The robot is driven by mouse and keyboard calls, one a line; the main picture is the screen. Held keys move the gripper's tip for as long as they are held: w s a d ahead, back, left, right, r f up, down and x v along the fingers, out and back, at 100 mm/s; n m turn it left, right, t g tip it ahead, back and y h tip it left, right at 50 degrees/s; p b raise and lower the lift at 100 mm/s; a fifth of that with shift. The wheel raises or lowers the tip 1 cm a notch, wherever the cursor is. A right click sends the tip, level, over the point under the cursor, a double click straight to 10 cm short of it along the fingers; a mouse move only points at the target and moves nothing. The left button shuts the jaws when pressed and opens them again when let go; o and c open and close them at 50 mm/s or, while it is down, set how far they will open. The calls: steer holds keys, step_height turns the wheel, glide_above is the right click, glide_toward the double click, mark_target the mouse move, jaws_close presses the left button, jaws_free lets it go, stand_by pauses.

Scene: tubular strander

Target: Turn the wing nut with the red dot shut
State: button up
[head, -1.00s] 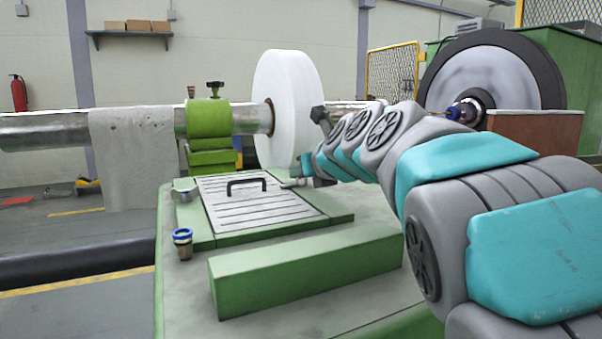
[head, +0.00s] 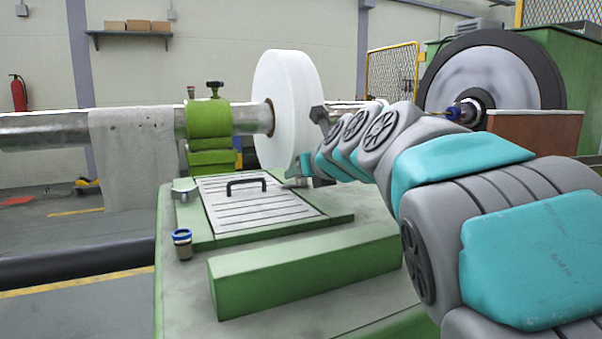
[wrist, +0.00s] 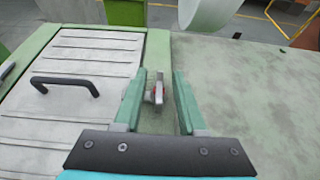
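The wing nut (wrist: 157,90) with the red dot stands on the green frame at the right edge of the slatted cover (wrist: 75,75) in the wrist view. My gripper (wrist: 157,85) is open, with one finger on each side of the wing nut. The left finger is close to it and a wider gap lies on the right; I cannot tell whether the left finger touches. In the head view my gripper (head: 297,177) is at the cover's far right corner, and the wing nut is hidden there. Another wing nut (head: 183,188) sits at the cover's left edge.
The cover has a black handle (head: 246,185). A white disc (head: 290,108) on a shaft rises just behind my gripper. A green block (head: 305,270) lies along the front. A blue-rimmed cup (head: 183,243) stands at the left. The bench top right of the cover is bare.

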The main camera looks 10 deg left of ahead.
mark_target(317, 196)
steer(key=shift+s+r, duration=0.1)
steer(key=v, duration=0.6)
steer(key=shift+d, duration=0.15)
steer(key=shift+s+d+r, duration=0.2)
steer(key=shift+s+d, duration=0.15)
steer(key=shift+s, duration=0.25)
